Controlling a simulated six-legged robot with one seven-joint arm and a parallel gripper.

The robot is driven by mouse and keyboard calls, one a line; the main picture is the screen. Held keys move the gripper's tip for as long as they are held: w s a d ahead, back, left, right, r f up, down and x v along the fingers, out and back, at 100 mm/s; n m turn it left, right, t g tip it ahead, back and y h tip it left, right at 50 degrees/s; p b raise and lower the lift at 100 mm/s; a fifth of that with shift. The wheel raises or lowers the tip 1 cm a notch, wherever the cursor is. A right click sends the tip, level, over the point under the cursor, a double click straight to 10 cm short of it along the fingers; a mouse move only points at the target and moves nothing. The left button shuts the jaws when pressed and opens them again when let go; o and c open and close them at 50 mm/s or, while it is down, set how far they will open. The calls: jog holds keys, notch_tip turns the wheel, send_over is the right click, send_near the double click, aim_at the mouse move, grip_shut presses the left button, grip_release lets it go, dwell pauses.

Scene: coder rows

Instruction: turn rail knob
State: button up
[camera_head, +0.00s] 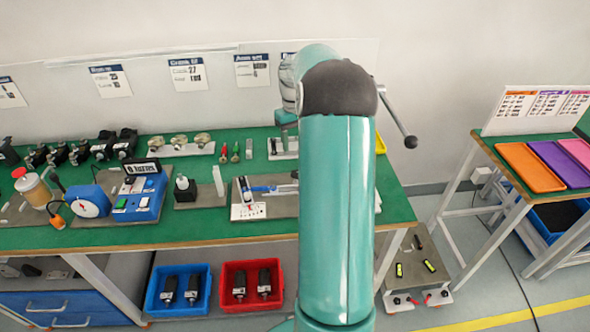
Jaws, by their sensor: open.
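I cannot pick out a rail knob with certainty. A grey plate (278,207) on the green bench (150,233) carries a small fixture with a blue cylinder (262,188) and a white card; its right part is hidden behind my arm. A metal lever with a black ball end (410,142) sticks out to the right from behind my arm, above the bench. My teal arm fills the middle of the view from the bottom edge up. My gripper does not show.
Left on the bench stand a blue gauge box (88,204), a blue button unit (138,200) and several black parts. Below are a blue bin (179,290) and a red bin (252,287). A low cart (420,270) is under the bench's right end. A rack holds coloured trays (530,168).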

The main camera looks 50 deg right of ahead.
aim_at(296, 172)
jog(key=shift+t, duration=0.5)
jog(key=f, duration=0.9)
jog(key=a+f, duration=0.1)
jog(key=f, duration=0.3)
jog(key=shift+s+f, duration=0.25)
jog(key=shift+s, duration=0.15)
jog(key=shift+d, duration=0.1)
jog(key=shift+c, duration=0.4)
jog(key=c, duration=0.9)
jog(key=shift+n, duration=0.7)
jog(key=o, duration=1)
